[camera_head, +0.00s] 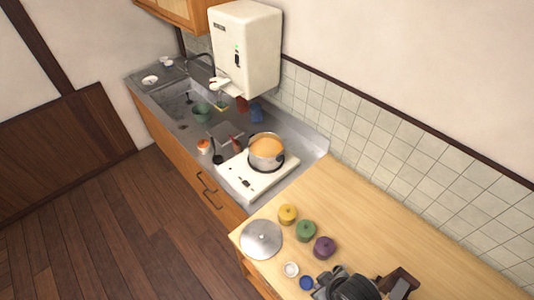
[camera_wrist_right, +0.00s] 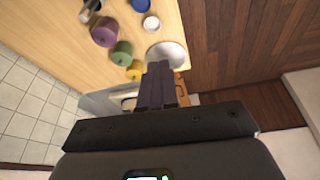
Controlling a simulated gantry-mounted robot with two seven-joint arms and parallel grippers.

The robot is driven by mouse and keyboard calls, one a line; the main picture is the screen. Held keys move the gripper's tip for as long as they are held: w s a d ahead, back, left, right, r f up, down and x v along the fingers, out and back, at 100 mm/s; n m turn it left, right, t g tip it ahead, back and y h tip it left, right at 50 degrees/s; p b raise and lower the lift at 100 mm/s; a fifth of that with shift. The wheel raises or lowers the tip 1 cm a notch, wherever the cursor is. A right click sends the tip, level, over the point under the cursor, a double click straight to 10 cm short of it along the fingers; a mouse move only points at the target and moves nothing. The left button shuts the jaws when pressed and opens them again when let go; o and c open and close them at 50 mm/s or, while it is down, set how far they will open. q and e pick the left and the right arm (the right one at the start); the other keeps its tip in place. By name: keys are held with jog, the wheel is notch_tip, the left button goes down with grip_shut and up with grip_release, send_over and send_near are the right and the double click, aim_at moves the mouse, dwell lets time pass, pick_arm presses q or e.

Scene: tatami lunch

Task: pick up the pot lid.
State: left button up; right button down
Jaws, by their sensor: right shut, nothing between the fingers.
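The pot lid (camera_head: 261,240) is a round, silver-grey disc with a small knob. It lies flat on the wooden counter (camera_head: 400,240), near its left end. In the right wrist view the lid (camera_wrist_right: 170,50) shows just beyond my right fingertips and is partly hidden by them. My right gripper (camera_wrist_right: 160,68) is shut and empty. Its dark fingers point toward the lid, and I cannot tell the gap between them. My left gripper is not in view. The pot (camera_head: 266,153) stands uncovered on the white stove (camera_head: 252,178), with orange-brown contents.
Yellow (camera_head: 287,214), green (camera_head: 306,231) and purple (camera_head: 324,248) lidded jars stand in a row right of the lid. A small white dish (camera_head: 290,269) and a blue one (camera_head: 306,283) sit nearer the front edge. A brown box (camera_head: 399,283) stands farther right. The counter behind the jars is clear.

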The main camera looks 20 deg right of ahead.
jog(key=c, duration=1.8)
grip_release()
jog(key=o, duration=0.9)
jog(key=shift+o, duration=0.3)
jog(key=shift+w+a, duration=0.1)
